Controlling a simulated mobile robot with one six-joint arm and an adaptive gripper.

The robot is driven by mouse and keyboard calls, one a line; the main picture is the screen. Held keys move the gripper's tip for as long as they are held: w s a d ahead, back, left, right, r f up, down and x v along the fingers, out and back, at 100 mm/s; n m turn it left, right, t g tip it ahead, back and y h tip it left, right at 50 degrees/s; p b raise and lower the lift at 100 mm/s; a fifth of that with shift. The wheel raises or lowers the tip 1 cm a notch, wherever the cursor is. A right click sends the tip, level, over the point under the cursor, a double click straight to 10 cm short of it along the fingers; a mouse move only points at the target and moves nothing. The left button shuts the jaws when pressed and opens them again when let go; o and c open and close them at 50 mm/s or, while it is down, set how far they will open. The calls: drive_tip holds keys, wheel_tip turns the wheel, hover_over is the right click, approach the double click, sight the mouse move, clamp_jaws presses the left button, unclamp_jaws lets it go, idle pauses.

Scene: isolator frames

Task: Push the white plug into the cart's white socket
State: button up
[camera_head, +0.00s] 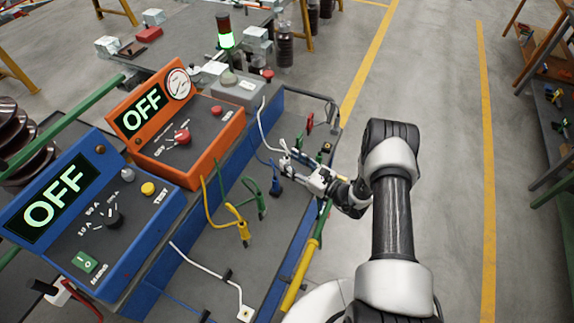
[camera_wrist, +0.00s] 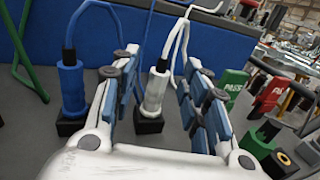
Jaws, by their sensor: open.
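The white plug (camera_wrist: 155,90) stands nearly upright on a black base (camera_wrist: 149,123) in the wrist view, with a white cable rising from its top. My gripper (camera_wrist: 161,68) is open, one blue-padded finger on each side of the plug in the picture; I cannot tell whether either pad touches it. In the head view my gripper (camera_head: 297,168) is low over the cart's grey deck (camera_head: 215,292), and hides most of this plug. Whether the black base is the white socket, and how deep the plug sits, I cannot tell.
A blue plug (camera_wrist: 72,88) stands close left of my gripper. Green (camera_wrist: 236,83) and red (camera_wrist: 268,95) blocks are to the right. Yellow (camera_head: 243,230) and green (camera_head: 262,205) plugs, a loose white lead (camera_head: 205,266) and orange (camera_head: 190,130) and blue (camera_head: 95,215) panels reading OFF are nearby.

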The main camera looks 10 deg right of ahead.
drive_tip(key=shift+x, duration=1.2)
drive_tip(key=shift+c, duration=0.6)
clamp_jaws()
